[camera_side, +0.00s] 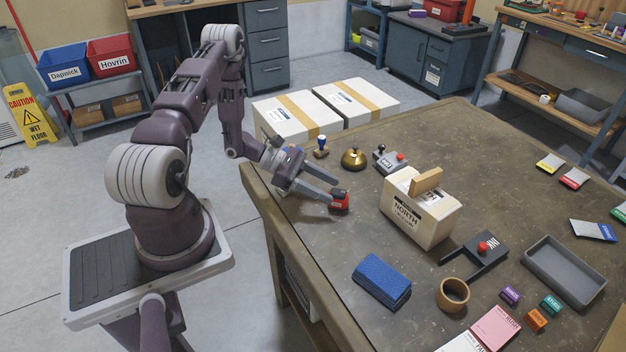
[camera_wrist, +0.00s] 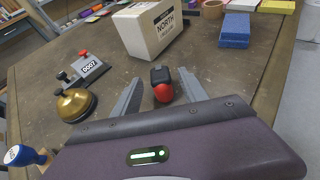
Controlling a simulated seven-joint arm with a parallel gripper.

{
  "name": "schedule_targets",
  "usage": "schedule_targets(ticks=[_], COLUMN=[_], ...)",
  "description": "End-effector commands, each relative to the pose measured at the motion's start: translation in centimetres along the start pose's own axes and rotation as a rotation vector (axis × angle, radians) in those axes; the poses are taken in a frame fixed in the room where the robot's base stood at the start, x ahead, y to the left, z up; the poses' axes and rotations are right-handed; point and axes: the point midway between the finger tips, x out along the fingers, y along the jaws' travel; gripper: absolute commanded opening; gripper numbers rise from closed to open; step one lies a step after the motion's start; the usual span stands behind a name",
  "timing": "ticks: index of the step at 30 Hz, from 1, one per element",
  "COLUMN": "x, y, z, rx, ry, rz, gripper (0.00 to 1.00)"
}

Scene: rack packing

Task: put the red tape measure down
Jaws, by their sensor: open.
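The red tape measure (camera_side: 339,201) with a black part sits on the table near its left edge. In the wrist view the tape measure (camera_wrist: 162,86) stands between the two fingers, toward their tips. My gripper (camera_side: 334,192) is low over the table and open, with its fingers reaching to either side of the tape measure. In the wrist view a gap shows on both sides between the tape measure and the fingers of my gripper (camera_wrist: 160,92). The underside of the tape measure is hidden, but it appears to rest on the tabletop.
A brass bell (camera_side: 353,159), a stamp with a blue handle (camera_side: 321,147) and a numbering device (camera_side: 389,161) stand behind my gripper. A white box marked NORTH (camera_side: 420,212) stands to the right. A blue block (camera_side: 381,281) lies nearer the front. Bare table (camera_side: 340,235) lies before the tape measure.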

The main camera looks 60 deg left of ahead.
Motion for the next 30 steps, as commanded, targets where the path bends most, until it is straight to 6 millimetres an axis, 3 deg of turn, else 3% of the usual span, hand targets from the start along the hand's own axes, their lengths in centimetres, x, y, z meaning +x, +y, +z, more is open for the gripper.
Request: schedule_targets(ticks=[6, 12, 14, 17, 21, 24, 27, 30], x=[-5.9, -8.4, -8.4, -7.5, -5.9, -6.1, -7.6, -10.1], y=[0.1, 0.0, -0.1, -1.2, -7.0, -12.8, -18.6, -22.9], z=[0.0, 0.2, 1.6, 7.2, 17.1, 22.3, 25.5, 26.9], rx=[0.0, 0.007, 0.049, 0.231, 0.637, 0.975, 1.346, 1.723], ry=[0.002, 0.001, 0.01, 0.056, 0.17, 0.274, 0.397, 0.527], rz=[0.004, -0.005, -0.037, -0.176, -0.47, -0.667, -0.822, -0.905], gripper=[0.51, 0.51, 0.51, 0.51, 0.51, 0.51, 0.51, 0.51])
